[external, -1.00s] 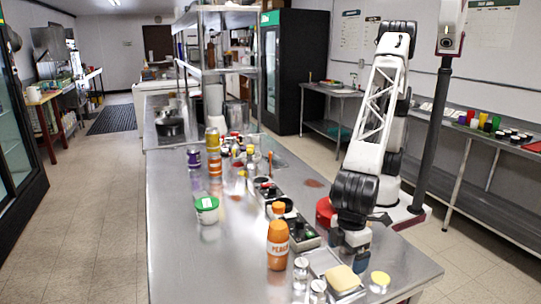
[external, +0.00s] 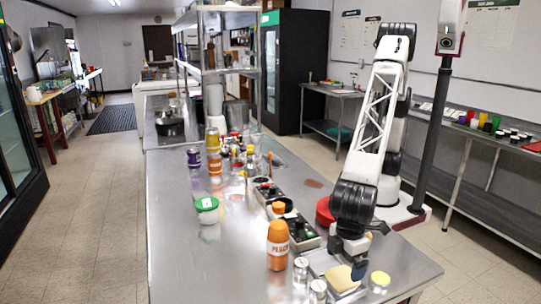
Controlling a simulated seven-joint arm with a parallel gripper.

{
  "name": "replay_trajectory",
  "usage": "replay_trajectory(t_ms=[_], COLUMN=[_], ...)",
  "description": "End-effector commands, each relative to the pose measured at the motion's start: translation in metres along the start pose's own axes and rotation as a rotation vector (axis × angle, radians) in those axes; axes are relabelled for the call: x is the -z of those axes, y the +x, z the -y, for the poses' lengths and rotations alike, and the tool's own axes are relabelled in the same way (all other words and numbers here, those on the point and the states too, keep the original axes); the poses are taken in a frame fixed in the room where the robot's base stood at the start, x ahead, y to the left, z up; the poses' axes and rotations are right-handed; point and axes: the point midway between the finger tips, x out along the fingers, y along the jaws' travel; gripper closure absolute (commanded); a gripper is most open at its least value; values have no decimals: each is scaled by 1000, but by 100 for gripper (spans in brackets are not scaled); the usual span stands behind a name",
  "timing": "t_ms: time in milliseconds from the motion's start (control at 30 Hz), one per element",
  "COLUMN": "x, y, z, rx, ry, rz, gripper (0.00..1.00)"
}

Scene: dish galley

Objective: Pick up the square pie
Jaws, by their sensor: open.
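The square pie (external: 341,280) looks like a pale yellow square block with rounded corners. It sits on a flat grey tray (external: 322,262) near the front right end of the steel table. My gripper (external: 357,270) is open and low, at the pie's right back corner. Its fingertips overlap the pie in the picture and hide part of that corner. I cannot tell whether they touch it.
An orange bottle (external: 278,246) stands left of the tray. Small clear jars (external: 318,291) stand in front of it, and a yellow-lidded jar (external: 380,281) stands to the right. A red round container (external: 325,212) is behind. The table's left side is mostly clear.

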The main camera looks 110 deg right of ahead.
Motion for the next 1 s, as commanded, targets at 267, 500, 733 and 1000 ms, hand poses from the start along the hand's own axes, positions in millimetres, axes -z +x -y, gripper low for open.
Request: replay_trajectory(t_ms=[267,500,733,1000], x=[1,2,2,2], y=[20,46,52,52], z=[1,2,2,2], rx=[-1,-1,0,0], ry=[0,0,0,0], rz=[2,1,0,0], gripper=[0,0,0,0])
